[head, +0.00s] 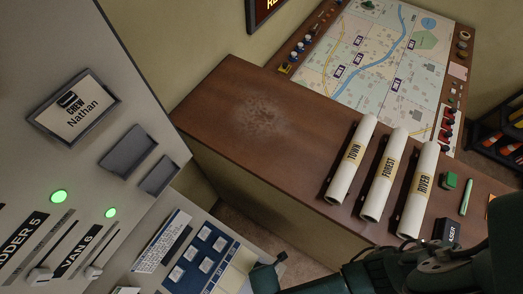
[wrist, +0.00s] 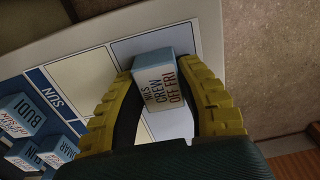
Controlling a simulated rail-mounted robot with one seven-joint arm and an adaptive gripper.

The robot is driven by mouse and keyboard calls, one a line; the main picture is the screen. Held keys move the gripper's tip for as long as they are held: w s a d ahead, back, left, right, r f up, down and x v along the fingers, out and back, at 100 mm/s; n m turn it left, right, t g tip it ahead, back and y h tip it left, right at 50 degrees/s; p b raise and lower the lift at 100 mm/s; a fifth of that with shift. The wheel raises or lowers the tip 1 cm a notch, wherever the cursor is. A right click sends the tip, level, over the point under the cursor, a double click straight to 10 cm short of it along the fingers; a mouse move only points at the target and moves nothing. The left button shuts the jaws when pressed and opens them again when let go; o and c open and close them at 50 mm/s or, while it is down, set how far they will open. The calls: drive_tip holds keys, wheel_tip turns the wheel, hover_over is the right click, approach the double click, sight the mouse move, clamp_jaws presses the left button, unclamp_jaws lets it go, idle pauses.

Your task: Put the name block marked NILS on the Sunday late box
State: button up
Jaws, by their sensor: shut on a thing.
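In the wrist view my gripper (wrist: 158,76) has its two yellow fingers on either side of a pale blue name block (wrist: 161,82). The block's printed face shows a partly hidden name, seemingly NILS, with CREW and OFF FRI below. It is over pale grey-blue boxes of the board; whether it touches the board I cannot tell. The SUN label (wrist: 53,92) is on a blue strip to the left, beside a cream box (wrist: 82,80). Late or early wording is not readable. In the head view only part of my dark green gripper shows at the bottom; its fingers are unclear.
Several other name blocks, including BUDI (wrist: 20,115), sit on the blue area at lower left. In the head view the roster board (head: 232,275) lies low on the console, with a keyboard (head: 163,240) to its left. Rolled maps (head: 382,174) lie on the wooden desk.

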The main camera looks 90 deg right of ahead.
drive_tip(key=o, duration=0.9)
drive_tip(key=shift+f, duration=0.1)
drive_tip(key=shift+o, duration=0.2)
wheel_tip(320, 180, up, 12)
drive_tip(key=p, duration=0.1)
